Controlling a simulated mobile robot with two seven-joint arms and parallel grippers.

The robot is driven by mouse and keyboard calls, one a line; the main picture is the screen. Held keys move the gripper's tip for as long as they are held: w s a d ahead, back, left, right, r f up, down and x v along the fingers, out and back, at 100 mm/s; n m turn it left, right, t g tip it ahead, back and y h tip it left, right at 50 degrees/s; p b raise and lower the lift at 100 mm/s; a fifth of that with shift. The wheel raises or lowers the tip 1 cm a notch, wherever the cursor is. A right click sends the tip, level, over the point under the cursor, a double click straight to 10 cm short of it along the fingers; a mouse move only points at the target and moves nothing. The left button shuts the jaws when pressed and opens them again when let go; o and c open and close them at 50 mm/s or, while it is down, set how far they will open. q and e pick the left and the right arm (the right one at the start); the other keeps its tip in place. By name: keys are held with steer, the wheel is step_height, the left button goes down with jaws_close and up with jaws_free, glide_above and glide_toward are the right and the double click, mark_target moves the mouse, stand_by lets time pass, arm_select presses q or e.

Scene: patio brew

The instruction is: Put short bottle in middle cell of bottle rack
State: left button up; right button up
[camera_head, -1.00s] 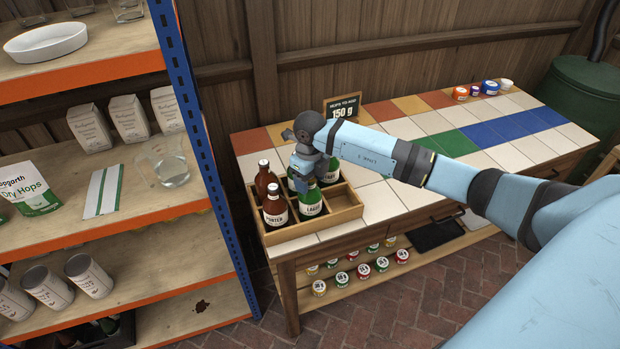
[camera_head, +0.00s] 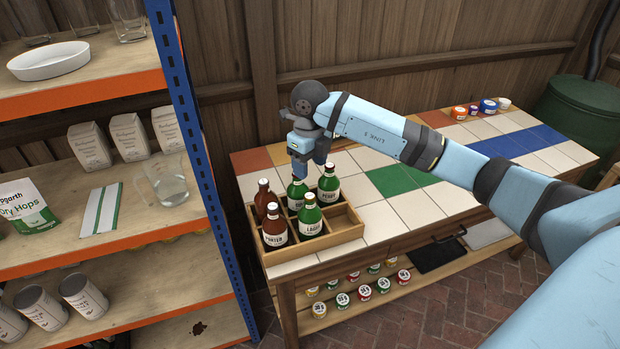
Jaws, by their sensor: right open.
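The wooden bottle rack (camera_head: 345,238) stands on the tiled table near its left end. It holds two brown bottles on the left, a back one (camera_head: 262,202) and a front one (camera_head: 274,232), and three green bottles: one in the middle of the back (camera_head: 297,197), one in front of it (camera_head: 310,222) and one at the back right (camera_head: 328,187). All look upright in cells. I cannot tell which is the short bottle. My right gripper (camera_head: 303,172) is open and empty, pointing down just above the back middle green bottle. My left gripper is out of view.
A metal shelf (camera_head: 185,110) with an orange-edged board stands close on the left. A small sign behind the rack is hidden by my arm. The front right rack cell is empty. Small jars (camera_head: 487,106) stand at the table's far end; tiles between are clear.

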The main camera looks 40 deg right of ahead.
steer(key=s+a+f+m+t+y, duration=0.1)
steer(key=s+a+f+m+y, duration=0.15)
steer(key=s+a+y, duration=0.6)
steer(key=s+a+f+m+t+y, duration=0.25)
steer(key=a+y, duration=0.75)
steer(key=a, duration=0.7)
steer(key=s+d+f+m+t+h, duration=0.3)
steer(key=s+f+m+h, duration=0.4)
steer(key=m, duration=0.8)
steer(key=s+d+f+m+t+h, duration=0.4)
steer(key=s+f+m+h, duration=0.4)
steer(key=f+m, duration=0.6)
steer(key=shift+s+d+m, duration=0.45)
steer(key=shift+d+m, duration=0.15)
steer(key=shift+m, duration=0.3)
steer(key=shift+r, duration=0.1)
